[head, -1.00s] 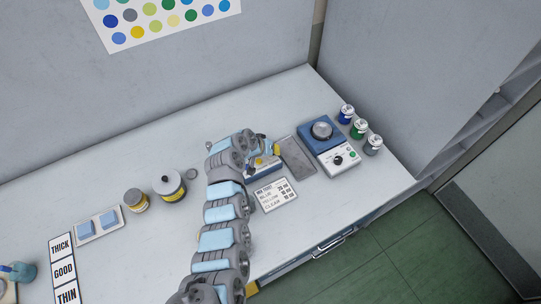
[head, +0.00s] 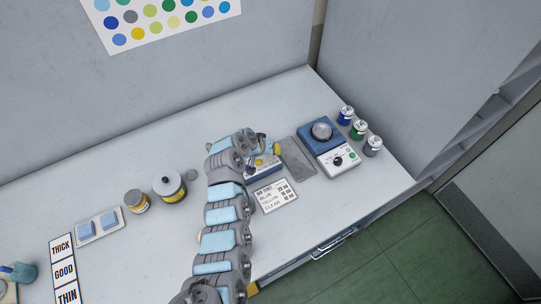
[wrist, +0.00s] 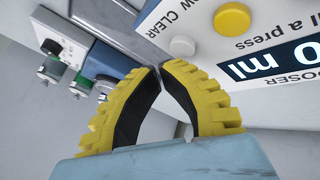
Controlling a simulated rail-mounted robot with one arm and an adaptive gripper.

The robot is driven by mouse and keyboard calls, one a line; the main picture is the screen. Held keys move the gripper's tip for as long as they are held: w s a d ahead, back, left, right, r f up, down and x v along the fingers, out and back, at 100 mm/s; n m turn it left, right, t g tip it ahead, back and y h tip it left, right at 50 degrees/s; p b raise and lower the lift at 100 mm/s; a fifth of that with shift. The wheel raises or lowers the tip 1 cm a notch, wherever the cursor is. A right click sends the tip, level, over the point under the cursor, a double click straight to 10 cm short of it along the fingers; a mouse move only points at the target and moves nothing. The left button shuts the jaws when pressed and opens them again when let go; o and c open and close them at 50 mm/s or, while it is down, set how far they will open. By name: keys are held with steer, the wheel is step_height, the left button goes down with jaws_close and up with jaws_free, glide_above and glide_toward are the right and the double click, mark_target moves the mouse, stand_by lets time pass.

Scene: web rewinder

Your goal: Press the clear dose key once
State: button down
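The doser (head: 262,171) is a white and blue box on the bench, partly hidden by my arm in the head view. In the wrist view its panel (wrist: 278,35) fills the upper right, with a round white key (wrist: 182,46) by the word CLEAR and a yellow key (wrist: 232,19) beside it. My gripper (wrist: 160,68) has yellow fingers with black pads, and its tips meet with nothing between them. The tips appear just to the left of and below the white key in the picture. I cannot tell their exact gap from it. In the head view my gripper (head: 271,148) is over the doser.
A grey plate (head: 298,160) lies right of the doser. Beyond it stand a blue and white device with a knob (head: 325,140) and several small cans (head: 358,130). A printed card (head: 275,195) lies in front. Tins (head: 170,187) stand to the left.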

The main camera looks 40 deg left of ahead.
steer(key=shift+r, duration=0.1)
steer(key=shift+r+p, duration=1.05)
steer(key=shift+r, duration=1.45)
